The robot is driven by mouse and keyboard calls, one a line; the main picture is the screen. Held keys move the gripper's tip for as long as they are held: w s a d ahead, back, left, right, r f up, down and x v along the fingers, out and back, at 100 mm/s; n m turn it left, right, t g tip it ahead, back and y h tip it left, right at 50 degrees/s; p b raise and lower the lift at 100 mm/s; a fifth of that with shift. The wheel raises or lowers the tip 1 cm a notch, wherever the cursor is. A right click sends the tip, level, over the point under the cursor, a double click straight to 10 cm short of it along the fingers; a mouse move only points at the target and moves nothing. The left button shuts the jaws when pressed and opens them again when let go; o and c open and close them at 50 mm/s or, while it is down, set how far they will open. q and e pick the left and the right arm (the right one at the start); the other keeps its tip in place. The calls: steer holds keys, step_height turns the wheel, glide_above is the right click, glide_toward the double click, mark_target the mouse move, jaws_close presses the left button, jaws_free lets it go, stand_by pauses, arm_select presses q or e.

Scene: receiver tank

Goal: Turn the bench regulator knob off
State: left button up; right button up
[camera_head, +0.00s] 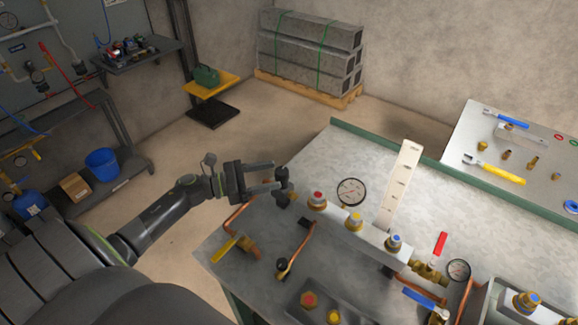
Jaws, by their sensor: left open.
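My left gripper (282,186) reaches in from the left over the far left edge of the metal bench (330,160). A small black knob (282,264) sits at the end of a copper pipe on the bench, below and apart from the gripper. A manifold block (373,233) with red (317,199), yellow (354,220) and blue (395,241) capped knobs stands to the gripper's right. I cannot tell which of these is the regulator knob. My right gripper is not in view.
A round gauge (351,191) stands behind the manifold. A yellow lever valve (235,247) is at the bench's left edge; red (439,245) and blue (418,297) lever valves are at right. A tool board (510,160) lies far right. Floor left of the bench is clear.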

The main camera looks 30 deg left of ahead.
mark_target(284, 170)
arm_select(q)
steer(key=p+x, duration=0.1)
steer(key=x, duration=0.3)
steer(key=shift+w+d+r+p, duration=0.15)
steer(key=shift+w+d+p, duration=0.1)
steer(key=shift+p, duration=0.05)
steer(key=shift+w+d, duration=0.5)
steer(key=shift+w, duration=0.05)
steer(key=c, duration=1)
